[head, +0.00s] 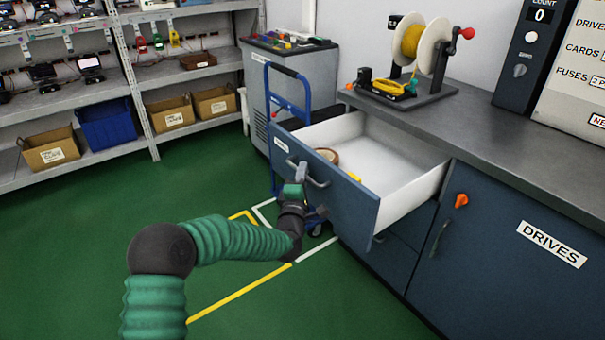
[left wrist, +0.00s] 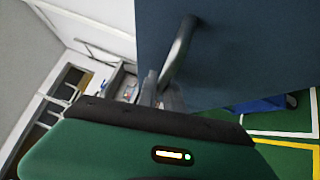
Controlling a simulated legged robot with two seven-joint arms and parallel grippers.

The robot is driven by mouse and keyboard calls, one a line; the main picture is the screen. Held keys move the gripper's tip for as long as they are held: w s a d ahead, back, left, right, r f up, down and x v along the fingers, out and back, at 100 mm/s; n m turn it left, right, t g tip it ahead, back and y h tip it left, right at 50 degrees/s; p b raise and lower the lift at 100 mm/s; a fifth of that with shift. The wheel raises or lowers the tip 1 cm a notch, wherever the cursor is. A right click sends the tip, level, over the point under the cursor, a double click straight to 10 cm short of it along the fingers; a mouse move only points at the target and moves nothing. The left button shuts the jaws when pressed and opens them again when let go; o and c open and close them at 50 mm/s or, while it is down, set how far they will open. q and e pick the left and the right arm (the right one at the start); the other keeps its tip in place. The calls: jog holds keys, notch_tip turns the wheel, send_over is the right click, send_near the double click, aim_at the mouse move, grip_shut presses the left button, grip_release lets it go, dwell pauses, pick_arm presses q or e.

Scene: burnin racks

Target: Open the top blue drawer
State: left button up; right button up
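The top blue drawer (head: 335,190) is pulled well out of the cabinet in the head view, its white inside showing. A brown roll and a small yellow thing lie in it. Its grey bar handle (head: 318,181) is on the front and also shows in the left wrist view (left wrist: 181,48). My left gripper (head: 301,172) is at the handle's left end; in the left wrist view its fingers (left wrist: 162,92) are closed around the handle's end. The fingertips are partly hidden by my wrist. My right gripper is in neither view.
The lower cabinet has a DRIVES door (head: 500,235) with an orange knob (head: 461,200). A spool stand (head: 415,60) stands on the grey worktop (head: 520,130). A blue trolley (head: 270,95) is behind the drawer. Shelves (head: 150,110) line the left; green floor in front is clear.

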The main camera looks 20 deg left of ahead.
pick_arm(q)
jog(key=shift+o, duration=0.8)
jog(key=shift+f, duration=0.3)
jog(key=shift+a, duration=0.1)
jog(key=shift+r, duration=0.15)
jog(key=shift+s, duration=0.15)
jog(key=s+d+f+p, duration=0.2)
jog(key=s+p, duration=0.1)
jog(key=s, duration=1.3)
jog(key=shift+f, duration=0.2)
